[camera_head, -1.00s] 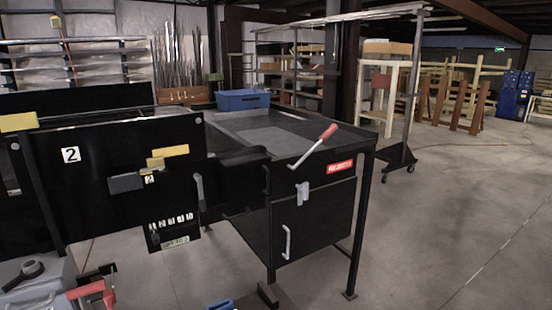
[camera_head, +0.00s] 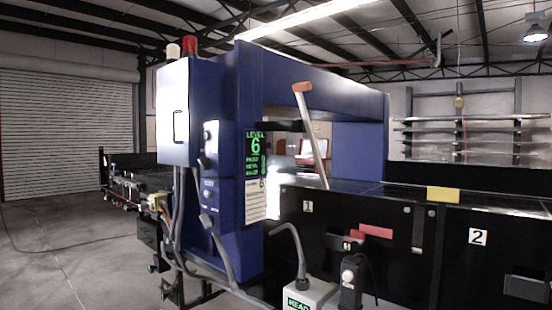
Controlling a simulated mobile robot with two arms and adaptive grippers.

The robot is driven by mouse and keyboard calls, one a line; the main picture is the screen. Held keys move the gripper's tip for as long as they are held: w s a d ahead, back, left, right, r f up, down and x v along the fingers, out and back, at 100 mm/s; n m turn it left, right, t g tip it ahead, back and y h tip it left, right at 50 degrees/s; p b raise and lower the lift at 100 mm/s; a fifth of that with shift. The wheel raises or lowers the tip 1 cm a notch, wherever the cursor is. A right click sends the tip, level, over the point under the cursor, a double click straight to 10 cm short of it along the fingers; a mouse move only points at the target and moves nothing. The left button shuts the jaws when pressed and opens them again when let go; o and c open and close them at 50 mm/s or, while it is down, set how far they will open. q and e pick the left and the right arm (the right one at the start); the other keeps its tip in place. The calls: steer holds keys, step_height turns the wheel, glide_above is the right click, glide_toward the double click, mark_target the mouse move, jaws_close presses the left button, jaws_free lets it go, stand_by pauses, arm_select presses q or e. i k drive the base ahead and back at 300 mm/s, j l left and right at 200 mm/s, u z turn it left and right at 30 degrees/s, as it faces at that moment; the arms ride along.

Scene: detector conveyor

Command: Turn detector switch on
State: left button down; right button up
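The detector is a blue arch (camera_head: 250,80) that stands over the conveyor. A screen (camera_head: 256,155) on its front post shows green text with "LEVEL" and a large 6. A grey control box (camera_head: 211,140) with dark round knobs is fixed to the post's left part. A small grey lever-like part (camera_head: 206,221) sits below it. I cannot tell which of these is the detector switch, or its position. Neither of my grippers shows in this view.
A grey box (camera_head: 300,304) with a bent handle and a black device (camera_head: 350,284) stand in front of the conveyor side (camera_head: 385,240). Cables hang below the detector. Open floor (camera_head: 60,250) lies left.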

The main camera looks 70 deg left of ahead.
mark_target(205, 163)
steer(key=u, duration=2.65)
